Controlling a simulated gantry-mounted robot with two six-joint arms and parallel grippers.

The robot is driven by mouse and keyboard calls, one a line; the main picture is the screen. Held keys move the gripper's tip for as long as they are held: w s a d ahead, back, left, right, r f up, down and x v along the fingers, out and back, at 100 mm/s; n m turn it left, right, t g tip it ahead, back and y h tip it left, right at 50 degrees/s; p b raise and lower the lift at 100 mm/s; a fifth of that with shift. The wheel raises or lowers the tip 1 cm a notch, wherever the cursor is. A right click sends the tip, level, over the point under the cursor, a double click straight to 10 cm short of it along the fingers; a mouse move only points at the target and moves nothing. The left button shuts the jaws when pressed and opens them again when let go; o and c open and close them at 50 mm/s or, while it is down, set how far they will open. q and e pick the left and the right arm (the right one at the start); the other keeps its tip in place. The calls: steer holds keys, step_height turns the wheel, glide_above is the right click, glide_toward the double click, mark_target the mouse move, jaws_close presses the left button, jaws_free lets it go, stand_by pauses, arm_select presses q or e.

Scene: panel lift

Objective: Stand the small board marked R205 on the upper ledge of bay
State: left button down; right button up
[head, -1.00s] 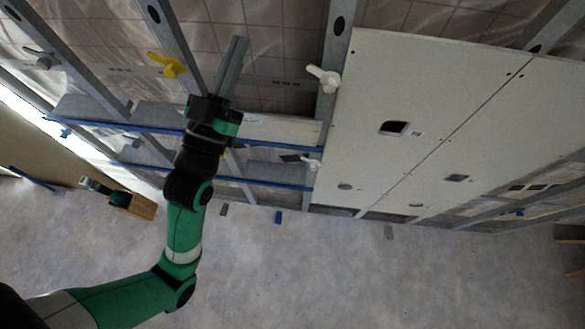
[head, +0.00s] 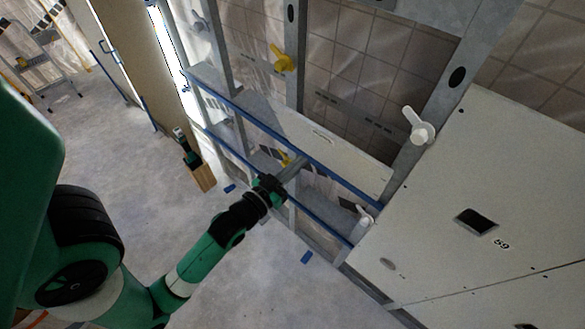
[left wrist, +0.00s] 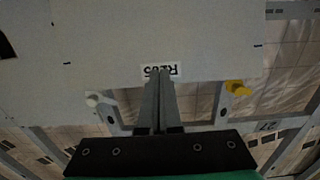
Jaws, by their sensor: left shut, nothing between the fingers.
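In the head view a narrow pale board (head: 345,152) shows behind the upper blue-edged ledge (head: 238,112), with a faint label on it. In the left wrist view a pale board (left wrist: 215,40) fills the upper part, with an upside-down label (left wrist: 174,70) that reads R205. My left gripper (head: 303,160) is shut and empty, in front of the bay near the ledges. In the left wrist view its fingertips (left wrist: 158,76) overlap the label; I cannot tell whether they touch the board. My right gripper is not in view.
A yellow catch (head: 282,58) and a white catch (head: 418,130) sit on studs above the ledge. A lower blue-edged ledge (head: 330,232) runs below. Large pale panels (head: 510,180) cover the right side. A wooden block (head: 203,177) stands left; the floor is largely open.

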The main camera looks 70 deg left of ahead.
mark_target(323, 141)
arm_select(q)
steer(key=shift+b+x, duration=0.35)
steer(key=shift+x, duration=2.55)
steer(key=shift+w, duration=0.25)
steer(key=shift+x, duration=1.2)
steer(key=shift+b+x, duration=1.15)
steer(key=shift+x, duration=2.1)
steer(key=shift+s, duration=0.1)
steer(key=shift+p+v, duration=1.1)
steer(key=shift+v, duration=1.2)
steer(key=shift+p+v, duration=0.65)
steer(key=shift+v, duration=2)
